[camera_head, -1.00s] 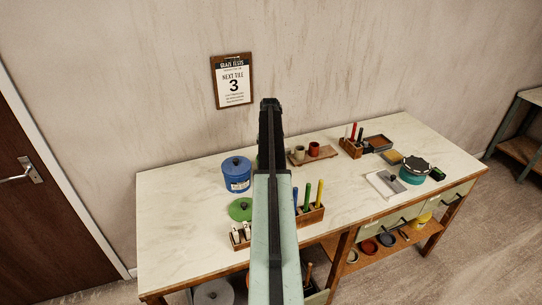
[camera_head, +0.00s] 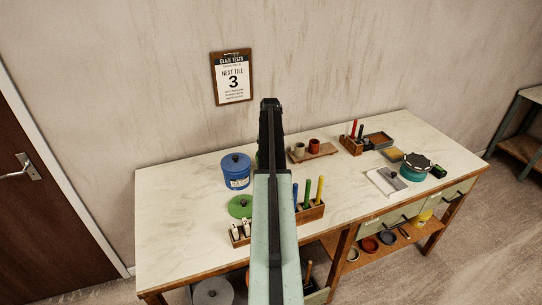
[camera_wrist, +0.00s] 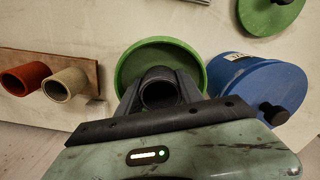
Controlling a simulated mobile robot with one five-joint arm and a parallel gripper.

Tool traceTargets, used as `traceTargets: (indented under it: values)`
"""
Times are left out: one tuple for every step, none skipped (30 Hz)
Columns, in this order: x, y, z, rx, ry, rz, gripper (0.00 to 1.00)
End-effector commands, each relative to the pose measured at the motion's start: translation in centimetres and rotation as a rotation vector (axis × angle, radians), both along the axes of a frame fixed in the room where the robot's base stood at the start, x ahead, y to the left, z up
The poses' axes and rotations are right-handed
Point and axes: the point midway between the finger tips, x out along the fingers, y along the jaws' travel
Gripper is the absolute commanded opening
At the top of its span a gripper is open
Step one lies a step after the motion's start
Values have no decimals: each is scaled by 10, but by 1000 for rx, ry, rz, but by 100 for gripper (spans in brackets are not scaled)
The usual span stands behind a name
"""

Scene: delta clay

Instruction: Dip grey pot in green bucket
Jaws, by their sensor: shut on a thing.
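My gripper (camera_wrist: 158,84) is shut on the grey pot (camera_wrist: 160,97), a small dark cylinder with an open round mouth, in the wrist view. The green bucket (camera_wrist: 126,66) is round and open, and its rim shows around the far side of the pot. The pot overlaps the bucket's opening in this view; I cannot tell how deep it sits or whether it touches the inside. In the head view my arm hides the pot and nearly all of the bucket.
The blue lidded bucket (camera_head: 236,174) stands close beside, also in the wrist view (camera_wrist: 255,90). The green lid (camera_head: 240,206) lies on the table (camera_head: 185,230). A board (camera_head: 326,154) holds a cream cup (camera_wrist: 67,85) and a red cup (camera_wrist: 27,78). A wooden tool holder (camera_head: 312,212) stands nearer.

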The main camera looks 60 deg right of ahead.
Motion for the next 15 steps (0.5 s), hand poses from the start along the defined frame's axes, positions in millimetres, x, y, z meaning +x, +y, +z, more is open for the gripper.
traceTargets:
  values:
    - [0,0,0,0,0,0,0]
    - [0,0,0,0,0,0,0]
    - [0,0,0,0,0,0,0]
    - [0,0,0,0,0,0,0]
    - [0,0,0,0,0,-1,0]
    - [0,0,-1,0,0,-1,0]
    - [0,0,-1,0,0,-1,0]
    - [0,0,-2,0,0,-1,0]
    - [0,0,-3,0,0,-1,0]
    - [0,0,-4,0,0,-1,0]
    - [0,0,-5,0,0,-1,0]
    - [0,0,-6,0,0,-1,0]
    - [0,-1,-7,0,0,-1,0]
    - [0,-1,-8,0,0,-1,0]
    - [0,-1,-8,0,0,-1,0]
